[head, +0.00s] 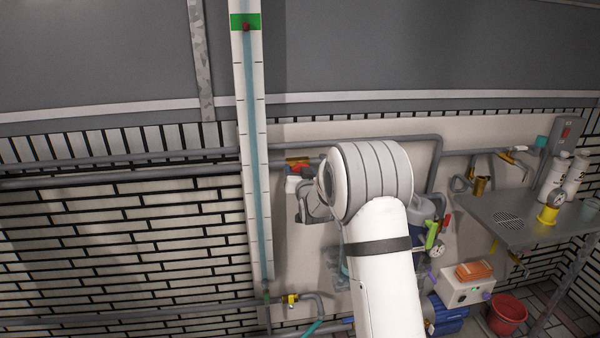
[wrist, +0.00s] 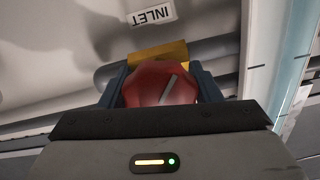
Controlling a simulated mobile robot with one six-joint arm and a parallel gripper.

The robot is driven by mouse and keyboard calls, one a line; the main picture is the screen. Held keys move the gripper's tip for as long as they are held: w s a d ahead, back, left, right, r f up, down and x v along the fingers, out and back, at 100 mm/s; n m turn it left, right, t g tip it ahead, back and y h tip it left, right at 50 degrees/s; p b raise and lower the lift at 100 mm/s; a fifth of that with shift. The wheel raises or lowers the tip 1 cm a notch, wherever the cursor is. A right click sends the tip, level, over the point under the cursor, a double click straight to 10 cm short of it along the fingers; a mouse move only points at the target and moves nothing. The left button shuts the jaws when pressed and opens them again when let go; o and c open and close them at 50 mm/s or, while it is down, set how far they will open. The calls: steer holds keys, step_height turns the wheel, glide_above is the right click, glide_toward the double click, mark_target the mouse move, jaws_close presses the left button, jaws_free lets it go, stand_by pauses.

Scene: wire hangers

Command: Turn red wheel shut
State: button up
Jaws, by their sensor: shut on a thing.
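The red wheel (wrist: 150,84) shows in the wrist view as a rounded knob with a pale line across its face. It sits in front of a brass valve body (wrist: 160,54) on a grey pipe. My gripper (wrist: 160,90) is shut on the wheel, one dark finger on each side of it. In the head view a small part of the red wheel (head: 294,170) shows at my gripper (head: 298,180), beside the brass fitting (head: 298,160). My arm hides much of this area in the head view.
A label reading INLET (wrist: 152,14) is above the valve in the wrist view. A tall gauge tube (head: 254,150) stands just left of my gripper.

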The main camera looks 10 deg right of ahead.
steer(key=shift+c, duration=1.3)
